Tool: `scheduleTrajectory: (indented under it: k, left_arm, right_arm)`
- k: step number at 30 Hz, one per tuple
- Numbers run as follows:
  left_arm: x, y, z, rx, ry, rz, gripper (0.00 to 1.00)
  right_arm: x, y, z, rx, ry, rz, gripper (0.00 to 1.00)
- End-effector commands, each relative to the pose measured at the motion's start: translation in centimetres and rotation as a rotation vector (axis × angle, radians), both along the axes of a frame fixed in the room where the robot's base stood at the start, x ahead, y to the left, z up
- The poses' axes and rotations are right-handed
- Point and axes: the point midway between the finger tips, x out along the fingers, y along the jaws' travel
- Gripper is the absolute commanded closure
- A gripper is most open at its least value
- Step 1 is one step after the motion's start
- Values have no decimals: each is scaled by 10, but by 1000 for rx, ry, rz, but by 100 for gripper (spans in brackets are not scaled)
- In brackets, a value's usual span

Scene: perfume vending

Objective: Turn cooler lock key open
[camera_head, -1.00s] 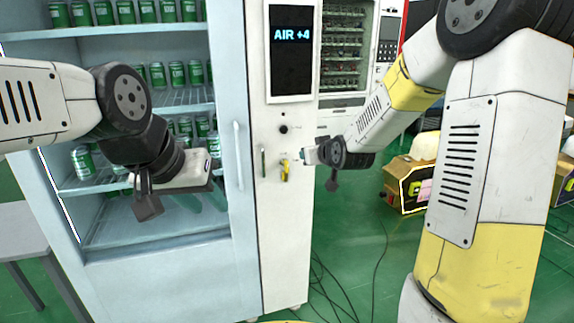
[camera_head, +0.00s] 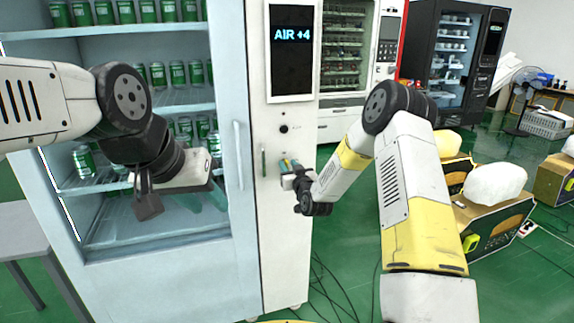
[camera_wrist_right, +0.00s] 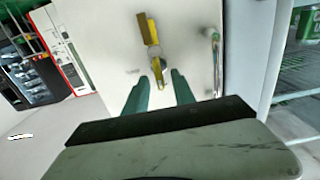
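The yellow cooler lock key (camera_wrist_right: 158,73) sits in a round lock on the white panel of the cooler, seen in the right wrist view. A yellow piece (camera_wrist_right: 148,28) is above it. My right gripper (camera_wrist_right: 156,90) is open, its two teal fingers pointing at the panel, one on each side below the key. It does not grip the key; contact cannot be told. In the head view my right gripper (camera_head: 289,166) is at the panel and largely hides the key. My left gripper (camera_head: 206,199) hangs in front of the cooler glass, its teal fingers apart and empty.
The glass cooler door (camera_head: 165,245) with green cans behind it is at left, its vertical handle (camera_head: 238,155) beside the panel. A slim handle (camera_wrist_right: 215,60) is right of the key in the wrist view. A screen (camera_head: 291,50) is above. Cables lie on the green floor.

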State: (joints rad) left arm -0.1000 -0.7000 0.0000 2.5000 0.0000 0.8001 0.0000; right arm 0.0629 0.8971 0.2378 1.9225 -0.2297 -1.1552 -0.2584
Motion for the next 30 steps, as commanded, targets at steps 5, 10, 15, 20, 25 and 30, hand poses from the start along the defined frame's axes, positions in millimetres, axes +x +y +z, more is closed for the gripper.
scheduleTrajectory:
  k: [5,10,15,20,25,30]
  left_arm:
    - [0,0,0,0,0,0,64]
    - [0,0,0,0,0,0,64]
    - [0,0,0,0,0,0,64]
    - [0,0,0,0,0,0,64]
    - [0,0,0,0,0,0,64]
    - [0,0,0,0,0,0,64]
  right_arm:
    - [16,6,0,1,1,1,69]
    - [19,7,0,0,1,1,69]
    - [19,7,0,0,1,1,75]
    - [19,7,0,0,1,1,100]
    - [19,7,0,1,1,1,100]
    - [19,6,0,17,7,0,100]
